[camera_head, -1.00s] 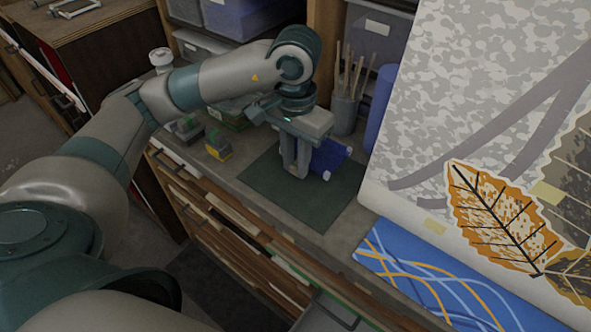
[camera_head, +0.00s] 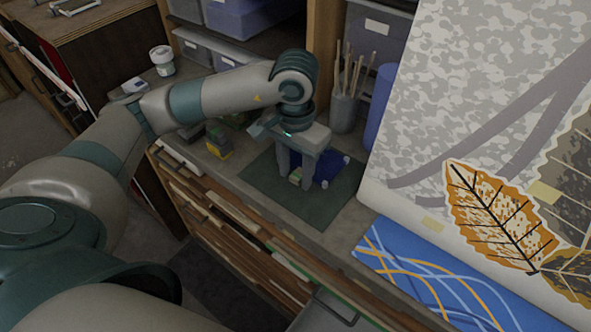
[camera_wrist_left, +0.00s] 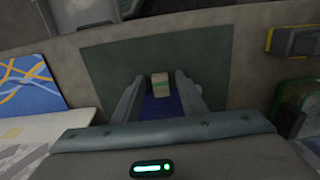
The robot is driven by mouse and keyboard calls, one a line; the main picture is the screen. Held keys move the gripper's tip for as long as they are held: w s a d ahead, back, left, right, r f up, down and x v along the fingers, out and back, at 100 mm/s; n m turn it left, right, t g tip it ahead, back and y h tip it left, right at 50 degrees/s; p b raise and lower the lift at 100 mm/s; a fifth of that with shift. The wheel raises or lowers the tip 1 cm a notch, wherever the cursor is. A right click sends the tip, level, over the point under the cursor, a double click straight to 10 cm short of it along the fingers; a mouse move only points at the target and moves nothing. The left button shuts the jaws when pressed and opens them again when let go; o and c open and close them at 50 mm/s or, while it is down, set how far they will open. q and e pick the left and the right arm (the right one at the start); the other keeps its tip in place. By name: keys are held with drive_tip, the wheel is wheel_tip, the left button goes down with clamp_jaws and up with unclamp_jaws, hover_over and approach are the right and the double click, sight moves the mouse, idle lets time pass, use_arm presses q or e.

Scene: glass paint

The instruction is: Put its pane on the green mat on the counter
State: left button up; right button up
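A dark blue pane (camera_head: 329,166) with small white bits at its edge lies at the green mat (camera_head: 262,180) on the counter. My left gripper (camera_head: 296,182) is over the mat, fingers pointing down and spread apart. It partly hides the pane. A small tan and green block-like piece (camera_head: 295,177) shows between the fingers. In the left wrist view the piece (camera_wrist_left: 160,84) is in the gap, with blue (camera_wrist_left: 161,108) behind it, and the fingers (camera_wrist_left: 160,88) stand clear on both sides. I cannot tell whether the piece is joined to the pane. My right gripper is not in view.
A yellow and grey block (camera_head: 218,142) stands left of the mat. A brush cup (camera_head: 344,112) stands behind it. A large patterned sheet (camera_head: 480,90) and a blue striped panel (camera_head: 430,275) are to the right. A white jar (camera_head: 162,60) is at the back left.

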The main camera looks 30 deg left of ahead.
use_arm(q)
drive_tip(key=shift+r, duration=0.1)
drive_tip(key=shift+r, duration=0.6)
wheel_tip(320, 180, up, 11)
drive_tip(key=b, duration=0.3)
idle(0.8)
